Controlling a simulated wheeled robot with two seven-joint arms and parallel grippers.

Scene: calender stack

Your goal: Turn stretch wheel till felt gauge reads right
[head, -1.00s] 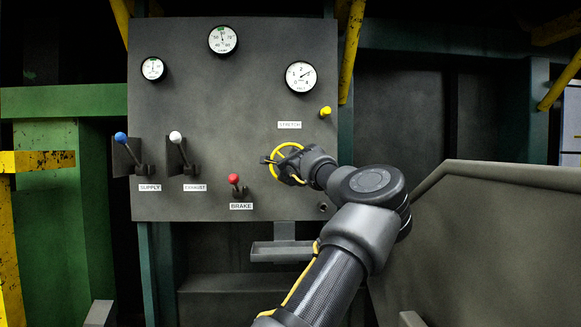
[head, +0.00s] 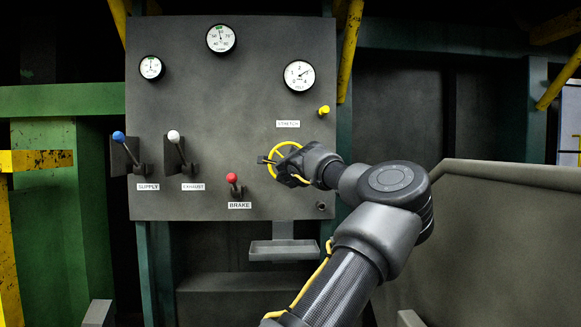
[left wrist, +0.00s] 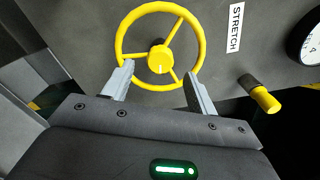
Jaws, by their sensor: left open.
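The yellow stretch wheel (head: 277,152) is on the grey panel under the STRETCH label, partly hidden by my left gripper. It shows whole rim and spokes in the left wrist view (left wrist: 198,42). My left gripper (left wrist: 159,72) is open, its two fingers spread across the lower part of the wheel, either side of the hub. I cannot tell whether they touch the rim. The gripper also shows at the wheel in the head view (head: 270,160). The gauge above the STRETCH label (head: 299,75) has a 0 to 4 dial, its needle pointing up and right. My right gripper is not in view.
A yellow knob (head: 324,109) sticks out right of the STRETCH label. Blue supply (head: 118,136), white exhaust (head: 173,136) and red brake (head: 232,178) levers are on the left. A small tray (head: 284,251) hangs below the panel.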

